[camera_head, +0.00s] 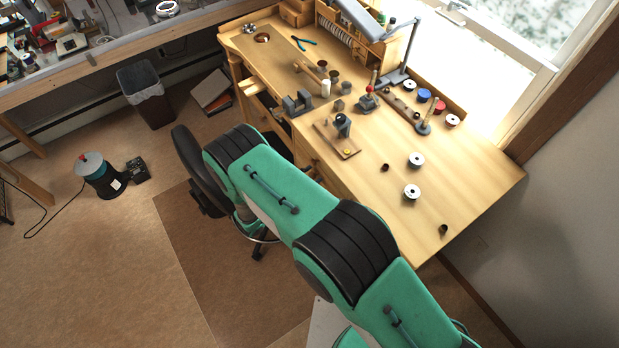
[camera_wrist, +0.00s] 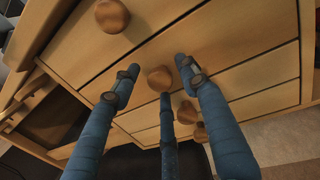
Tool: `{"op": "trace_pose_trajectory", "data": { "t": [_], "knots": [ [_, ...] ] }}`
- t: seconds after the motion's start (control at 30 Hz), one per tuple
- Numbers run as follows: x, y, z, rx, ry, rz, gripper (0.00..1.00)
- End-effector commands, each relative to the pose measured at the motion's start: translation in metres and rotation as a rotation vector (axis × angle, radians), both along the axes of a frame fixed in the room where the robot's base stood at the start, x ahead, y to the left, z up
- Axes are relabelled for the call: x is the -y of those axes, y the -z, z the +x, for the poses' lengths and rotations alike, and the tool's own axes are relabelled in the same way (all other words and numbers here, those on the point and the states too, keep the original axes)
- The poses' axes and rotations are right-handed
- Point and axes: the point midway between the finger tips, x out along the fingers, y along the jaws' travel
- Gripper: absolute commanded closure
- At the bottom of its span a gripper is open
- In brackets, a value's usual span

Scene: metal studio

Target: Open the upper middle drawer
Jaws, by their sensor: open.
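In the wrist view a wooden chest shows a stack of several drawer fronts with round wooden knobs. The second front from the top, which seems to be the upper middle drawer (camera_wrist: 235,85), looks shut. Its knob (camera_wrist: 160,79) shows between the finger ends of my gripper (camera_wrist: 158,70). My gripper has blue fingers, spread open and empty, two at the sides and one below the knob. I cannot tell whether any finger touches it. In the head view my green arm hides my gripper and most of the drawers under the workbench (camera_head: 460,170).
The top drawer's knob (camera_wrist: 112,15) lies above my fingers; lower knobs (camera_wrist: 187,112) lie close by the right finger. An open dark space (camera_wrist: 55,115) is at left. In the head view a black chair (camera_head: 200,170) stands beside my arm at the bench.

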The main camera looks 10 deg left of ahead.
Motion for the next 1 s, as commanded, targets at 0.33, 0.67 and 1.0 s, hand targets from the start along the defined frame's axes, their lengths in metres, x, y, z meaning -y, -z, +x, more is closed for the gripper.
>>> {"op": "trace_pose_trajectory", "data": {
  "t": [0.33, 0.67, 1.0],
  "knots": [
    [0.0, 0.0, 0.0, 0.0, 0.0, 0.0, 0.76],
    [0.0, 0.0, 0.0, 0.0, 0.0, 0.0, 1.0],
    [-0.019, 0.001, -0.017, 0.002, -0.003, 0.001, 1.0]
  ]
}}
